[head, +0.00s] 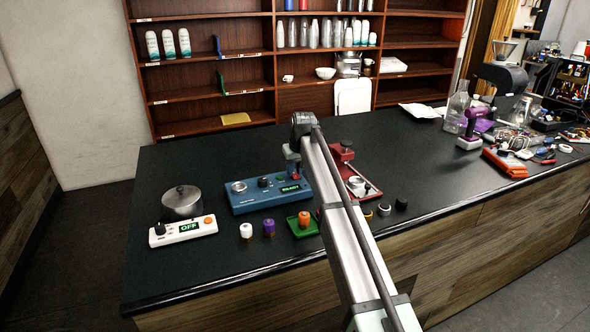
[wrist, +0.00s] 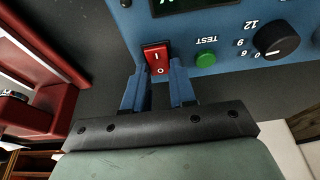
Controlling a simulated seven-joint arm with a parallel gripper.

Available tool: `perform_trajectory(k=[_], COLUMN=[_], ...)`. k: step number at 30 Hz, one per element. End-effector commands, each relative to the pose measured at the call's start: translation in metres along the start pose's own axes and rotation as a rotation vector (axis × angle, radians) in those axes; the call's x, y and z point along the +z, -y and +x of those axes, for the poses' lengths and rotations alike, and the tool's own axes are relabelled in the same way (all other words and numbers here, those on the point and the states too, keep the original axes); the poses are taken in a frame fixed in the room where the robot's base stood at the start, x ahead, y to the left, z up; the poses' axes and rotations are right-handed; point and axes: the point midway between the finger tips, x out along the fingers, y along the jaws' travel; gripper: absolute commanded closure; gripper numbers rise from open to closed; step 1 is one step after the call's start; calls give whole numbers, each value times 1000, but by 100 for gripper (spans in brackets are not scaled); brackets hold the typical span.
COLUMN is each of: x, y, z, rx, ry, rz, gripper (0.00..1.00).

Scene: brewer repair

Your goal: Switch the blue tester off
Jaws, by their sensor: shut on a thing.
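The blue tester (head: 250,203) lies on the black counter, with a dark knob and a lit green display that appears to read READY. In the wrist view its blue front panel (wrist: 225,40) has a green TEST button (wrist: 206,60), a numbered dark knob (wrist: 273,40) and a red rocker switch (wrist: 156,57) marked I and O. My gripper (wrist: 158,75) has its two blue fingers on either side of the red switch, shut on it.
A red machine (head: 345,152) stands close to the right of my gripper. A white hot plate (head: 185,233) showing OFF, with a metal pot (head: 182,201), is at the left. Small capped pieces and a green tray (head: 301,228) lie in front. The counter's right middle is clear.

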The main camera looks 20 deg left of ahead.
Motion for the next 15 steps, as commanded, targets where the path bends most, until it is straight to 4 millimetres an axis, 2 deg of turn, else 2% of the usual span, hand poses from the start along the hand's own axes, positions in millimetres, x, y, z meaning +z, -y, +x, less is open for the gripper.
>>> perform_trajectory(k=[1, 7, 15], x=[-6, -8, -6], y=[0, 0, 0], z=[1, 3, 2], rx=[0, 0, 0], ry=[34, 157, 203], rz=[0, 0, 0], gripper=[100, 100, 100])
